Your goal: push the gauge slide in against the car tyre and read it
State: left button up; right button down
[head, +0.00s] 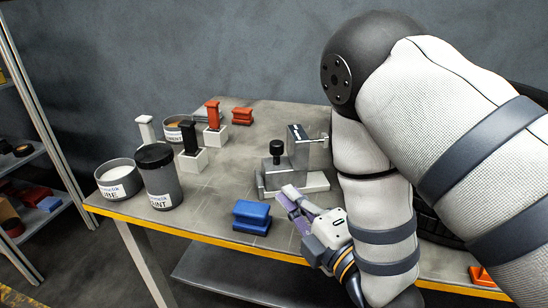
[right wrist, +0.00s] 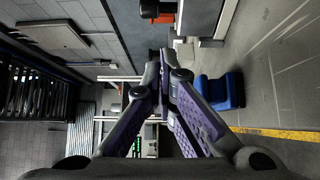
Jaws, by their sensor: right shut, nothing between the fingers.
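The gauge stands near the middle of the table in the head view. It has a pale base (head: 316,182), a grey slide with a black knob (head: 277,148) and an upright block (head: 298,138) with a thin probe pointing right. My right gripper (head: 289,196) is shut and empty, its fingertips in front of the gauge's base; whether they touch it I cannot tell. The fingers also show shut in the right wrist view (right wrist: 164,72). The car tyre (head: 428,222) is black and mostly hidden behind my right arm. The gauge reading cannot be made out. My left gripper is out of view.
A blue block (head: 252,215) lies left of my right gripper near the yellow front edge. Cans (head: 160,182), stamps (head: 192,150) and a red block (head: 242,116) stand on the left. A shelf (head: 40,215) is at far left. Bare table lies between.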

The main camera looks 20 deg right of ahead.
aim_at(302, 162)
jog(key=shift+s, duration=0.3)
jog(key=w, duration=0.3)
jog(key=w+a, duration=0.1)
jog(key=w, duration=0.6)
jog(key=shift+w+a, duration=0.1)
jog(key=shift+a, duration=0.1)
jog(key=d, duration=0.2)
jog(key=shift+s+d, duration=0.3)
jog(key=shift+d, duration=0.05)
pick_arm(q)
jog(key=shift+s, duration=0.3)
pick_arm(e)
jog(key=shift+s+d, duration=0.1)
jog(key=shift+d, duration=0.35)
jog(key=d, duration=0.4)
jog(key=shift+s+r, duration=0.1)
jog(key=shift+s, duration=0.2)
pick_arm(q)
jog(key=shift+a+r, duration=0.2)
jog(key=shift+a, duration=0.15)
pick_arm(e)
jog(key=shift+s+d, duration=0.1)
jog(key=shift+d, duration=0.1)
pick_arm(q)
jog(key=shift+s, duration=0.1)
